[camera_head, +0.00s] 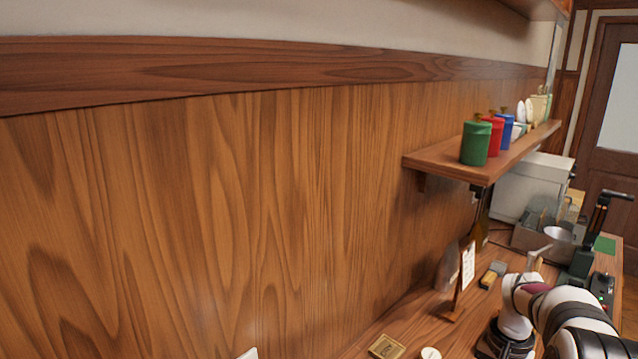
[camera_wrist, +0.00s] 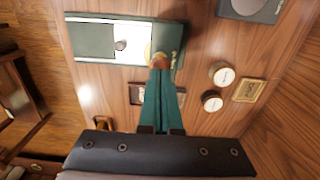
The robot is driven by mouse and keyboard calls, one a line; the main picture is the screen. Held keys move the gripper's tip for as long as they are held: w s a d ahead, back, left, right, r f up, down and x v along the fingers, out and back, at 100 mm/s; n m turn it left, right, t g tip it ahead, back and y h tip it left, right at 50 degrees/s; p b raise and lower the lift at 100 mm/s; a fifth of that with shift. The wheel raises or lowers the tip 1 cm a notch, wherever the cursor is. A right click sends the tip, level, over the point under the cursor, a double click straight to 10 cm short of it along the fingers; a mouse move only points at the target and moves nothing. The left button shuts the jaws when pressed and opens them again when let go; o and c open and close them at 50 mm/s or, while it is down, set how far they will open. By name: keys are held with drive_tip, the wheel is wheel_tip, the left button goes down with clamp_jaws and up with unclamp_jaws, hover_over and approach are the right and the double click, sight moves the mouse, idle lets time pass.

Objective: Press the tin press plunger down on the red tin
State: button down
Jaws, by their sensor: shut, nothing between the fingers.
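In the head view a red tin (camera_head: 494,138) stands on the wall shelf, partly hidden by a green tin (camera_head: 475,145) in front of it, with a blue tin (camera_head: 508,131) behind. Brass-coloured knobs show at their tops. A dark green device with a black lever (camera_head: 600,212) stands at the right; I cannot tell whether it is the tin press. In the wrist view my gripper (camera_wrist: 161,64) is shut and empty, its teal fingers together. The fingertips overlap a brown-gold round part at the end of a green and white object (camera_wrist: 93,40); contact cannot be told. No red tin shows there.
Two round pale-topped pieces (camera_wrist: 223,76) (camera_wrist: 212,101) and a gold plaque (camera_wrist: 249,91) lie right of my fingers. A dark grey block (camera_wrist: 250,8) is at the top edge. The shelf (camera_head: 440,161) juts over the wooden counter (camera_head: 420,318).

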idle(0.4)
drive_tip(key=shift+f, duration=1.4)
drive_tip(key=shift+r, duration=2.4)
drive_tip(key=shift+a, duration=0.1)
